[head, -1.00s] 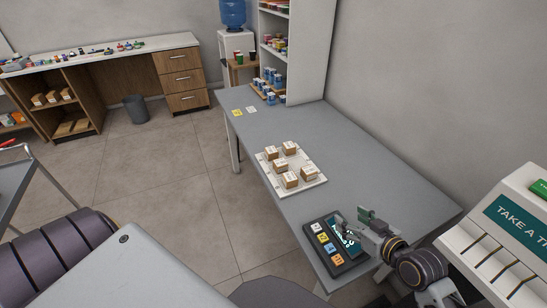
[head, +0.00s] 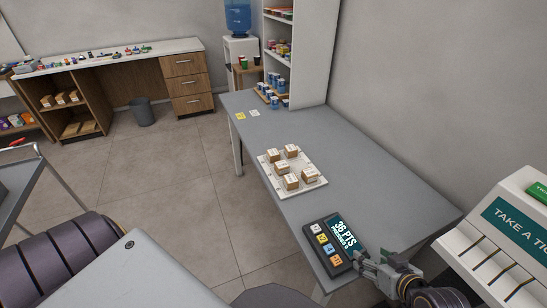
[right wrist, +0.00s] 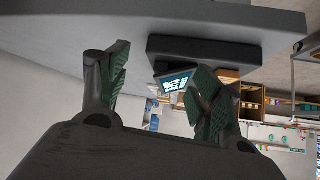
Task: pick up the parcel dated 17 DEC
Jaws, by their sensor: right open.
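Several small brown parcels with white tops stand on a white tray (head: 316,188) on the grey counter in the head view. One is the front parcel (head: 290,182), with another parcel (head: 309,175) to its right; a third parcel (head: 272,155) is at the back left. Their dates are too small to read, so I cannot tell which is 17 DEC. My right gripper (head: 368,264) is open and empty at the counter's near end, beside the keypad device and well short of the tray. Its spread fingers show in the right wrist view (right wrist: 160,78). My left gripper is out of view.
A keypad device (head: 329,246) with coloured buttons and a screen reading "36 PTS" lies on the counter (head: 370,195) beside my right gripper. A ticket machine (head: 500,225) stands at the right. The counter between keypad and tray is clear. A shelf unit (head: 310,50) stands at the far end.

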